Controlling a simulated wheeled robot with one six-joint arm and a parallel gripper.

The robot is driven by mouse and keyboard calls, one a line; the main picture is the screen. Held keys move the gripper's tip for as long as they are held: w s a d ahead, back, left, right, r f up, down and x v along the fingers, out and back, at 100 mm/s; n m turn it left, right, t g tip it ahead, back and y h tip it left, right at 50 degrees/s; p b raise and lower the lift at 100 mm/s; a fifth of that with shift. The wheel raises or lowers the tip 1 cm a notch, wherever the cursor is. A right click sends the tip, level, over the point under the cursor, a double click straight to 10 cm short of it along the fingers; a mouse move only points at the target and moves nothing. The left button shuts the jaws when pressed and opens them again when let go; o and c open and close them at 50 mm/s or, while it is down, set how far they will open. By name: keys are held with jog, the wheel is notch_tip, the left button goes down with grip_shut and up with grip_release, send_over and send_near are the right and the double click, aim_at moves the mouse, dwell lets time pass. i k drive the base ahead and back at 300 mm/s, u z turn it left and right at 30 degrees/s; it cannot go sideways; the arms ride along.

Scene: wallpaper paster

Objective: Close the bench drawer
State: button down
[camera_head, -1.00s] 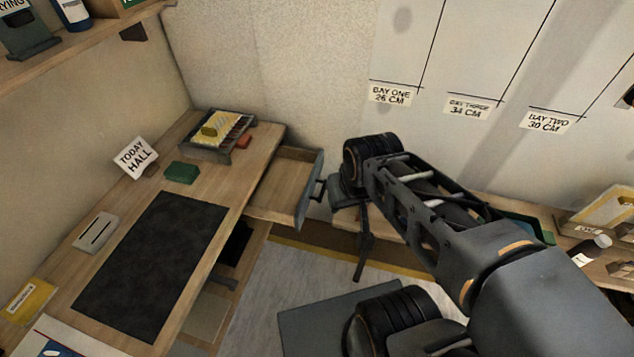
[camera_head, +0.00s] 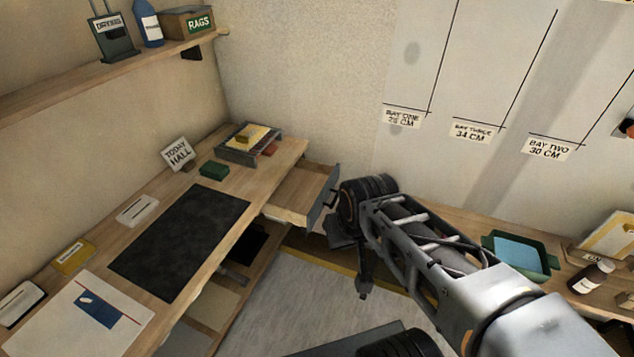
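The bench drawer (camera_head: 297,192) is pulled out from the right side of the wooden bench (camera_head: 228,190), near its far end. Its grey front panel (camera_head: 323,197) faces right and carries a dark handle (camera_head: 331,197). The inside of the drawer looks empty. My gripper (camera_head: 363,285) hangs below my dark wrist, a little right of and below the drawer front. A gap shows between the fingers and the drawer front. The fingers are small and dark here, so their opening cannot be made out.
On the bench are a dark mat (camera_head: 180,240), a grey tray (camera_head: 249,148), a green block (camera_head: 213,170) and a TODAY HALL sign (camera_head: 178,153). A side counter with a green tray (camera_head: 520,257) and a brown bottle (camera_head: 591,277) stands at right. Floor (camera_head: 290,300) shows between.

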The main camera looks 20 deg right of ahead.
aim_at(301, 197)
jog(key=u, duration=0.2)
jog(key=i, duration=1)
jog(key=z, duration=0.5)
